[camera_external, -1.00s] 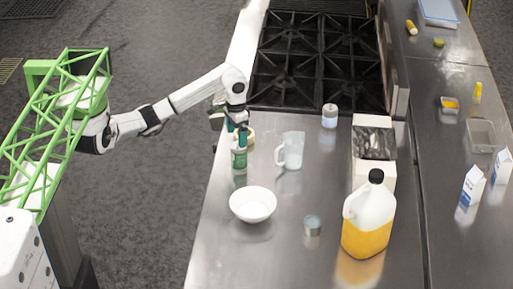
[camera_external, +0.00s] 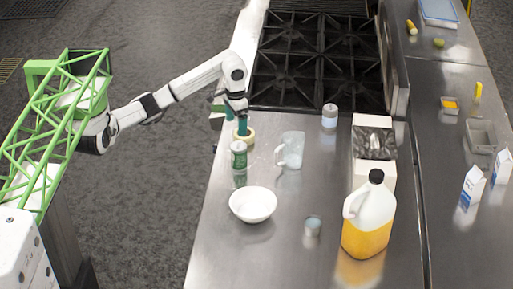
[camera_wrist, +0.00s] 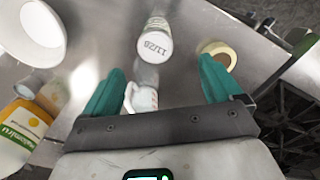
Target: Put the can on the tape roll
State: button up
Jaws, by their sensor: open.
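A green can with a pale end (camera_external: 239,155) stands upright on the steel counter. In the wrist view it shows end-on (camera_wrist: 156,45), with "11/28" printed on the face towards me. The tan tape roll (camera_external: 245,138) lies flat just behind the can; it also shows right of the can in the wrist view (camera_wrist: 220,50). Nothing sits on the roll. My gripper (camera_external: 240,124) is above the roll and can in the external view. In the wrist view its teal fingers (camera_wrist: 158,85) are wide apart and empty, with the can beyond them.
A clear measuring cup (camera_external: 291,150) stands right of the can. A white bowl (camera_external: 253,204) and small tin (camera_external: 312,226) are nearer the front. A juice jug (camera_external: 367,225), a box (camera_external: 374,155) and a white-blue container (camera_external: 329,116) stand to the right. The stove (camera_external: 320,60) lies behind.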

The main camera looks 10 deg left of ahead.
jog(key=s+d+r+n+h, duration=0.1)
jog(key=s+d+n+h, duration=0.7)
jog(key=n, duration=0.6)
jog(key=w+a+n+t+h, duration=0.15)
jog(key=a+n+t, duration=0.25)
jog(key=a+n, duration=0.55)
jog(key=w+a+n+t+h, duration=0.1)
jog(key=a+n+t+h, duration=0.15)
jog(key=a+n, duration=0.65)
jog(key=n+t, duration=0.1)
jog(key=n, duration=0.3)
send_near(239, 154)
jog(key=w+f, duration=0.1)
jog(key=w+a+f, duration=0.1)
jog(key=w, duration=0.1)
jog(key=shift+p, duration=0.3)
jog(key=x, duration=0.4)
jog(key=shift+w+d+f, duration=0.1)
jog(key=shift+w, duration=0.1)
jog(key=shift+s+p+x, duration=0.15)
jog(key=shift+x, duration=1.4)
jog(key=shift+s+p+x, duration=0.15)
jog(key=shift+x, duration=1.4)
jog(key=shift+d+f, duration=0.1)
